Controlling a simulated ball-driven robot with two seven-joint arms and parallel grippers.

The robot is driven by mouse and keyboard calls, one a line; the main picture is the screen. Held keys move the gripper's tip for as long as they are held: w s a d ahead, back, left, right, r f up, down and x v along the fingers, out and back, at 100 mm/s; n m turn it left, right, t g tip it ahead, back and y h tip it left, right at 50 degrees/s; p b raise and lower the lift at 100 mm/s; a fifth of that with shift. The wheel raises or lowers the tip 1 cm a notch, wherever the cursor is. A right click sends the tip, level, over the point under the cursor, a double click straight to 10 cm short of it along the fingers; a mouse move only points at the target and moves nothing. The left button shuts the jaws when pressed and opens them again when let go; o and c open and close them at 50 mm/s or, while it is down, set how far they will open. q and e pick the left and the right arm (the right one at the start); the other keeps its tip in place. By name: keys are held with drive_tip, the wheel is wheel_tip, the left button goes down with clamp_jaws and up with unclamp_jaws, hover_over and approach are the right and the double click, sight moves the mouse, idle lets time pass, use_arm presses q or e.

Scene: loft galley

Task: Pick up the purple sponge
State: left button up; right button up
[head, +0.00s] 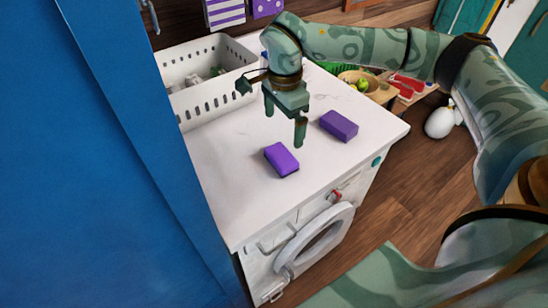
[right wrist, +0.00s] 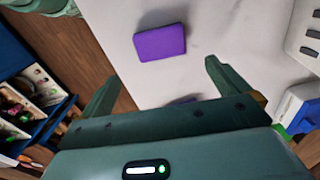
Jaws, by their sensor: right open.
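Two purple sponges lie flat on the white worktop (head: 235,205). The nearer, brighter sponge (head: 281,159) is near the middle of the top. The darker sponge (head: 338,126) lies to its right and farther back. My right gripper (head: 284,127) is open and empty, pointing down above the worktop, just behind the nearer sponge. In the right wrist view one sponge (right wrist: 160,42) lies beyond the open fingertips, apart from them. A purple sliver (right wrist: 183,100) shows behind the gripper body, mostly hidden. My left gripper is not in view.
A white slotted basket (head: 205,85) stands at the back left of the worktop. A large blue panel (head: 90,170) blocks the left side. A washing machine (head: 310,245) is below the top. A white penguin-like figure (head: 440,122) stands on the wooden floor. The worktop's front is clear.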

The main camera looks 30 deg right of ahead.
hover_over(282, 155)
drive_tip(key=f, duration=0.5)
drive_tip(key=shift+w+f+b, duration=0.15)
drive_tip(key=shift+w+b, duration=0.05)
drive_tip(key=shift+b, duration=0.2)
drive_tip(key=shift+s+f, duration=0.1)
drive_tip(key=shift+f, duration=0.45)
wheel_tip(282, 155, down, 4)
drive_tip(key=shift+a+f+b, duration=0.1)
drive_tip(key=shift+f+b, duration=0.15)
drive_tip(key=shift+b, duration=0.35)
drive_tip(key=c, duration=0.8)
